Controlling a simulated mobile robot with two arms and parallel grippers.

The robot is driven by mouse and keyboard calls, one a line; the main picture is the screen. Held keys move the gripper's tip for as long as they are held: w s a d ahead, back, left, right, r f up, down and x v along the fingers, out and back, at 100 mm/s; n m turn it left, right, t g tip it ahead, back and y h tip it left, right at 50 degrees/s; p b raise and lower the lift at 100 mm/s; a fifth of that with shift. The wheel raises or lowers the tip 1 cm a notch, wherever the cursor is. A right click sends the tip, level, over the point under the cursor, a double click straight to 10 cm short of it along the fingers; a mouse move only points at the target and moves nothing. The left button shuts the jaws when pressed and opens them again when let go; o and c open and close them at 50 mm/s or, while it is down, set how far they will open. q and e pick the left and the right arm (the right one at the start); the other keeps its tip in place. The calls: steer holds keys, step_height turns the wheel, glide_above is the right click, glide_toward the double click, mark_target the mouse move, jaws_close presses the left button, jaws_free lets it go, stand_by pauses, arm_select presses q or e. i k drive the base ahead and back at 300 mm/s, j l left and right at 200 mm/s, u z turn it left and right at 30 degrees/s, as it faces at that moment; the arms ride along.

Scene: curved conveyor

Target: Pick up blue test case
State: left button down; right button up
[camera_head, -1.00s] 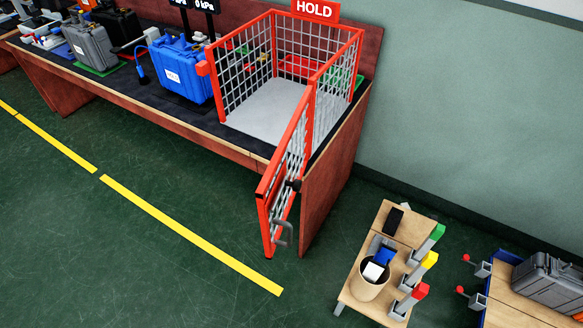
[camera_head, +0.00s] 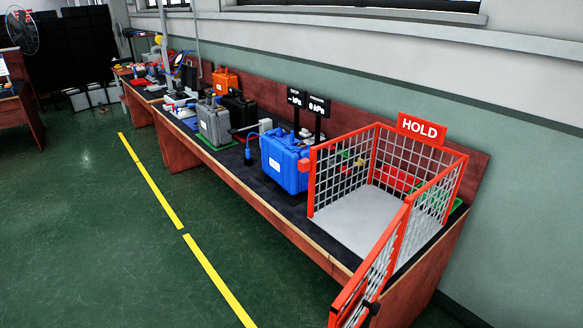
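The blue test case (camera_head: 284,164) stands upright on the dark top of the long bench (camera_head: 262,190), just left of the red wire cage. It has a white label on its front. A blue handheld piece on a cable (camera_head: 248,152) is beside it on the left. Two black display panels (camera_head: 307,103) on posts stand behind it. Neither of my grippers is in view.
The red wire cage (camera_head: 312,190) with a HOLD sign (camera_head: 422,129) has its door swung open past the bench front. A grey case (camera_head: 214,124), a black case and an orange case (camera_head: 226,82) stand further left. The green floor (camera_head: 110,240) before the bench is clear, with yellow lines.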

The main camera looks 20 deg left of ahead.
mark_target(282, 152)
steer(key=i+j, duration=0.15)
steer(key=j, duration=0.25)
steer(key=i+j, duration=0.1)
steer(key=j, duration=0.35)
steer(key=i+j+z, duration=0.1)
steer(key=j, duration=0.3)
steer(key=i+j, duration=0.15)
steer(key=j, duration=0.25)
steer(key=i+j, duration=0.4)
steer(key=i+j+z, duration=0.15)
steer(key=i+j, duration=0.6)
steer(key=j, duration=0.25)
steer(key=z, duration=0.05)
